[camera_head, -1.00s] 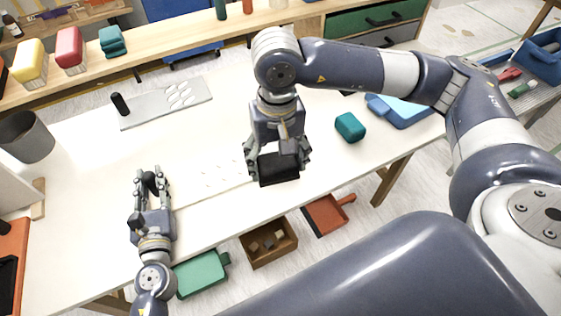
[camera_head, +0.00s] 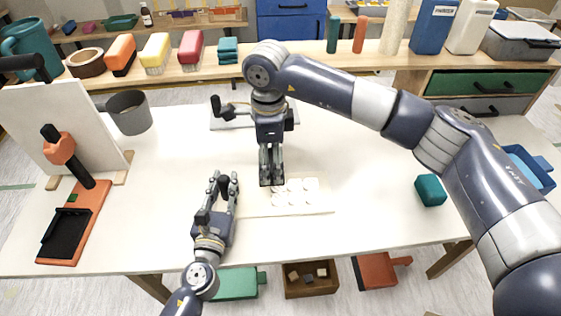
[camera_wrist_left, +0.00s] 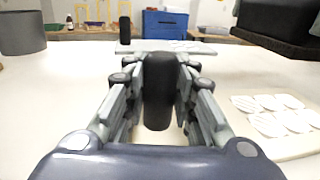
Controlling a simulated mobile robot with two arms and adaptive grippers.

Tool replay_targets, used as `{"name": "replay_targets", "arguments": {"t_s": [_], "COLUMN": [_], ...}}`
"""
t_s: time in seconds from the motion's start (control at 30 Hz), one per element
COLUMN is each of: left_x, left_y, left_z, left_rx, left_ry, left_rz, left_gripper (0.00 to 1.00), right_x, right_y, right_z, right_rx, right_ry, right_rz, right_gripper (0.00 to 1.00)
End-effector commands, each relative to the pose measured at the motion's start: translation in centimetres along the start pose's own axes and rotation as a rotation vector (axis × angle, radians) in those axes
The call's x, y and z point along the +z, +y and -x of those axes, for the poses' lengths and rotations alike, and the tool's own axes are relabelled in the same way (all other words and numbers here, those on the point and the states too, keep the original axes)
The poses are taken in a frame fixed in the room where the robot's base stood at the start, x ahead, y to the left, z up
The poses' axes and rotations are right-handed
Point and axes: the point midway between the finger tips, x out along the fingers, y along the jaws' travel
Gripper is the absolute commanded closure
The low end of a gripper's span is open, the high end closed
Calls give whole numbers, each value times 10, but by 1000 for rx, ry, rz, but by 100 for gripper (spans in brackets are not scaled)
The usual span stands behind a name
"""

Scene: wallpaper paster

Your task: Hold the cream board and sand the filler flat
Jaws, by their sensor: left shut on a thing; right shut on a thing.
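The cream board (camera_head: 255,205) lies flat on the white table, with several white filler patches (camera_head: 298,189) in rows on it. In the left wrist view the patches (camera_wrist_left: 270,115) look ridged. My left gripper (camera_head: 222,182) is at the board's left end, shut on an upright black handle (camera_wrist_left: 158,90). My right gripper (camera_head: 271,150) points down, shut on a dark sanding block (camera_head: 272,181), at the far left edge of the patches. In the left wrist view the block (camera_wrist_left: 280,22) appears above the board, apart from it.
A grey plate (camera_head: 228,122) with a black handle lies behind. A grey bucket (camera_head: 130,114), an upright pale panel (camera_head: 55,115) and an orange tool rest (camera_head: 88,212) stand left. A teal block (camera_head: 431,190) sits right. The table front is clear.

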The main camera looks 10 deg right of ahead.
Motion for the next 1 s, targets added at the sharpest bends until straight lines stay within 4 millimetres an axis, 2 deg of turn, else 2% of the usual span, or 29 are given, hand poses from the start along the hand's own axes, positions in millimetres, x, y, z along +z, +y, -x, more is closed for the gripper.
{"name": "replay_targets", "arguments": {"t_s": [0.03,0.33,0.8,1.0], "left_x": [-6,-7,-7,-7], "left_y": [0,0,0,0], "left_z": [2,2,2,2], "left_rx": [-1,-1,-1,-1], "left_ry": [11,12,12,13], "left_rz": [0,0,0,0], "left_gripper": [100,100,100,100], "right_x": [0,0,0,0], "right_y": [0,0,0,0], "right_z": [0,-1,-49,-62], "right_rx": [-1,0,2,0], "right_ry": [0,2,1,1], "right_rz": [-2,1,2,2], "right_gripper": [54,54,54,54]}}
